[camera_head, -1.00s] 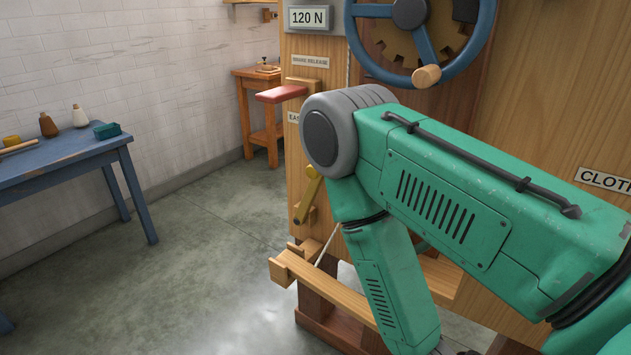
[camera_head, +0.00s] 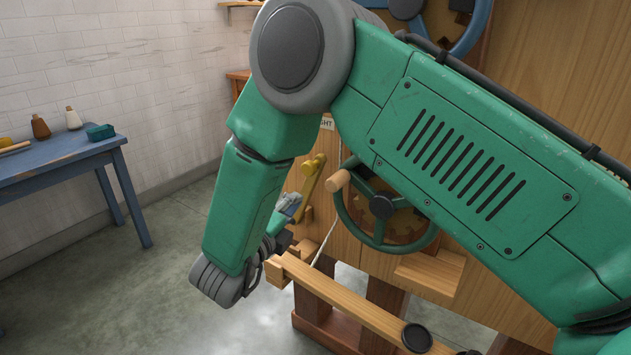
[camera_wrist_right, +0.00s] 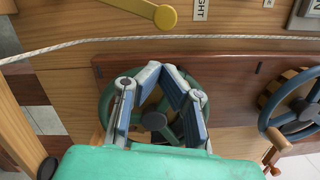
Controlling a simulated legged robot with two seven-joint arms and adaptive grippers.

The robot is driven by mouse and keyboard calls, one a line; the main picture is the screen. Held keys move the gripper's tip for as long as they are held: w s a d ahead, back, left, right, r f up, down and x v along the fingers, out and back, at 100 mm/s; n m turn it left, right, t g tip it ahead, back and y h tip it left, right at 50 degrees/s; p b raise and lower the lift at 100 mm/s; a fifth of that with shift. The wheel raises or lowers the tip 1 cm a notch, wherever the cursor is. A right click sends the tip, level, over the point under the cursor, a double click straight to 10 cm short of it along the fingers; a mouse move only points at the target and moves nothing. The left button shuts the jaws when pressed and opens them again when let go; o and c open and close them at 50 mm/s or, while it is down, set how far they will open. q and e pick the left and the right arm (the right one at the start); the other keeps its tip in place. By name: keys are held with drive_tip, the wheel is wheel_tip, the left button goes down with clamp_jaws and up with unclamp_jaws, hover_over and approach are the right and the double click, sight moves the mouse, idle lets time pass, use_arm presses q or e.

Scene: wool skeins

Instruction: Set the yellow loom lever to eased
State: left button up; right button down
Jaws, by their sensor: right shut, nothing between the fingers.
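The yellow lever (camera_head: 311,176) is on the wooden loom panel, just left of the green handwheel in the head view, slanting up to a round yellow end. Its yellow bar and round end also show at the top of the right wrist view (camera_wrist_right: 138,8). A partly hidden label (camera_head: 327,124) ending in "GHT" sits above it. My right gripper (camera_head: 291,203) is just below and left of the lever in the head view, partly hidden by my arm. In the right wrist view its fingertips (camera_wrist_right: 161,67) meet, empty, in front of the green wheel and apart from the lever. My left gripper is out of view.
The green handwheel (camera_head: 384,207) with a wooden knob is beside the lever. A white cord (camera_wrist_right: 180,38) runs between lever and wheel. A wooden beam (camera_head: 345,301) sticks out below. A blue table (camera_head: 70,160) with small items stands left; floor between is clear.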

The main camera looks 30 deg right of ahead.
sight(314, 179)
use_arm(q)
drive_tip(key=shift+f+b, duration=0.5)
use_arm(e)
drive_tip(key=x, duration=1)
drive_tip(key=shift+f, duration=0.1)
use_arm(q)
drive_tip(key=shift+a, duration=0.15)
use_arm(e)
drive_tip(key=shift+a, duration=0.2)
drive_tip(key=shift+w, duration=0.1)
